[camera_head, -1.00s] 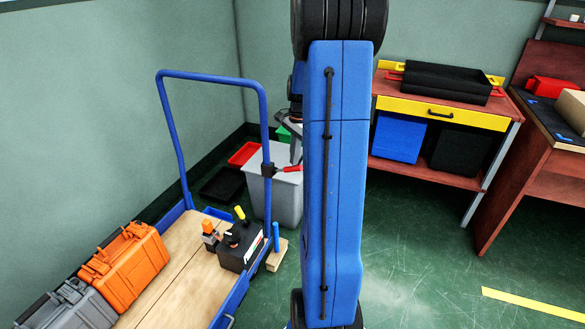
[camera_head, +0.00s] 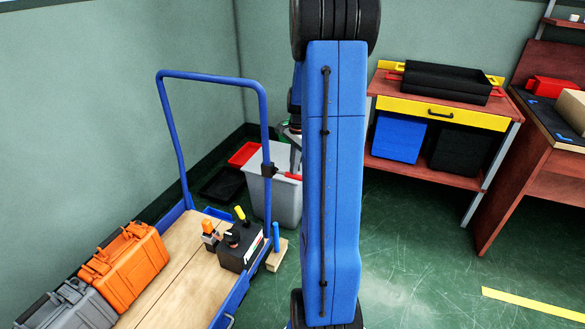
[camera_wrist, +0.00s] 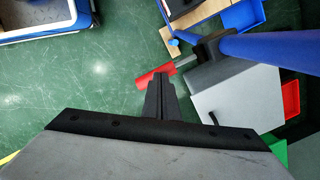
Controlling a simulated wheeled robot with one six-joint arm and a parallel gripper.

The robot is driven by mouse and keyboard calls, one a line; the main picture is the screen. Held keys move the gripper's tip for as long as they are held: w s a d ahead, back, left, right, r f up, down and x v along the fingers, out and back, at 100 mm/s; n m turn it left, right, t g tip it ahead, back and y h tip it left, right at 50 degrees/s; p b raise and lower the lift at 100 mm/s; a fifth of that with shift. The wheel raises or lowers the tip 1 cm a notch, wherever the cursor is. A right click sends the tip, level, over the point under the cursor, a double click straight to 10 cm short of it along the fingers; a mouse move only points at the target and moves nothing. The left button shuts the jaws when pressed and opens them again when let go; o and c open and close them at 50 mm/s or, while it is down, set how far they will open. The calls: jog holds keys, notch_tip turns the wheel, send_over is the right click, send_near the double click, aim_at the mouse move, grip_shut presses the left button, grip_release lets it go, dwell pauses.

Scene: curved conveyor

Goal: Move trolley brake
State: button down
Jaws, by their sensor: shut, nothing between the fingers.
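The trolley brake (camera_head: 288,176) is a red lever on a black clamp on the trolley's blue handle (camera_head: 264,125). In the head view the lever slopes slightly down to the right, and its far end passes behind my arm. In the wrist view the brake (camera_wrist: 155,75) lies at the tip of my gripper (camera_wrist: 159,77), with the black clamp and blue tube to its right. My gripper is shut and empty. Its fingertips overlap the red lever in that view; I cannot tell whether they touch it. In the head view my arm mostly hides the gripper.
The trolley deck (camera_head: 178,275) carries an orange case (camera_head: 125,265), a grey case (camera_head: 68,308) and a black device (camera_head: 241,247). A grey bin (camera_head: 284,205) stands behind the handle. A workbench (camera_head: 440,185) is at right. Green floor is open at front right.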

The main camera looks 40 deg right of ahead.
jog(key=shift+f, duration=0.45)
jog(key=d, duration=0.2)
jog(key=d+r, duration=0.1)
jog(key=shift+s, duration=0.35)
jog(key=shift+r, duration=0.1)
notch_tip(320, 180, up, 17)
jog(key=d, duration=0.1)
jog(key=shift+s+d, duration=0.2)
jog(key=shift+d, duration=0.1)
jog(key=shift+a+r, duration=0.1)
dwell(0.6)
